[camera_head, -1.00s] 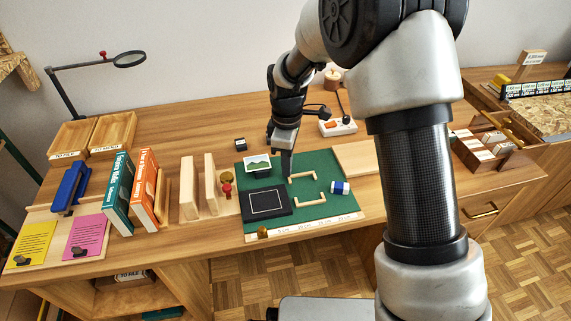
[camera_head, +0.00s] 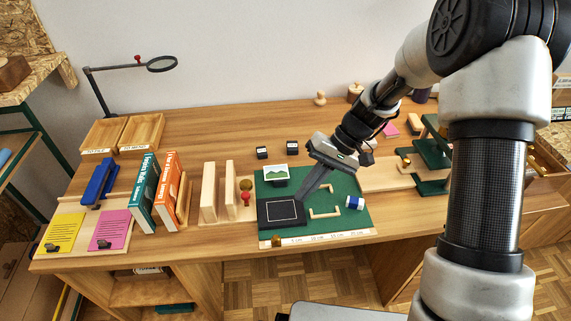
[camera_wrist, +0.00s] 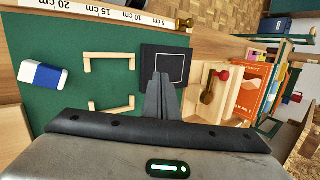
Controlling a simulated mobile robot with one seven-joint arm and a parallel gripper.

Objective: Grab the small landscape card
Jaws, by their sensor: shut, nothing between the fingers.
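The small landscape card (camera_head: 275,172), white with a green hill picture, stands near the back left corner of the green mat (camera_head: 345,187) in the head view. My gripper (camera_head: 303,196) is shut and empty, its fingers slanting down to the left over the mat. Its tips are right of and nearer the front than the card, by the corner of a black square panel (camera_head: 282,212). In the wrist view the shut fingers (camera_wrist: 160,80) reach toward the black panel (camera_wrist: 163,64). The card does not show there; my gripper body covers the lower part.
Two wooden bracket pieces (camera_head: 325,214) and a blue-white eraser (camera_head: 355,203) lie on the mat. Wooden uprights (camera_head: 208,192), a red knobbed piece (camera_head: 246,197) and books (camera_head: 168,190) stand to the left. Two small black blocks (camera_head: 262,152) sit behind the card.

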